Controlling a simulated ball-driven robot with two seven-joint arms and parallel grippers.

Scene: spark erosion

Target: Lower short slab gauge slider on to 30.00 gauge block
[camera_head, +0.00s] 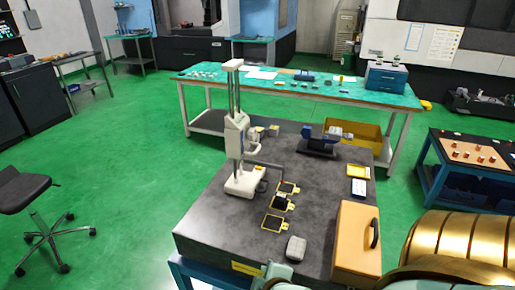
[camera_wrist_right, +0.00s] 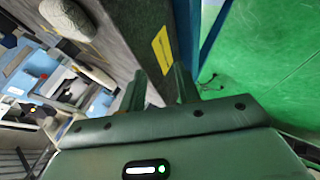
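The height gauge stands on the dark slab (camera_head: 215,222), with a pale upright column (camera_head: 235,95) and a white base (camera_head: 242,186). Its slider (camera_head: 237,140) sits partway up the column, well above the slab. Several dark square pads with yellow tags lie right of the base; a small block (camera_head: 281,201) shows on the middle pad (camera_head: 290,206). Which block is 30.00 cannot be read. My right gripper (camera_wrist_right: 160,80) is open and empty, its fingers apart near the slab's front edge and yellow label (camera_wrist_right: 162,50). Its teal part shows low in the head view. My left gripper is not in view.
A grey rounded object (camera_head: 297,247) and an orange case (camera_head: 357,240) stand at the slab's front right. A blue vise-like tool (camera_head: 318,140) is at the back. A green-topped bench (camera_head: 300,88) stands behind. The slab's left front is clear.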

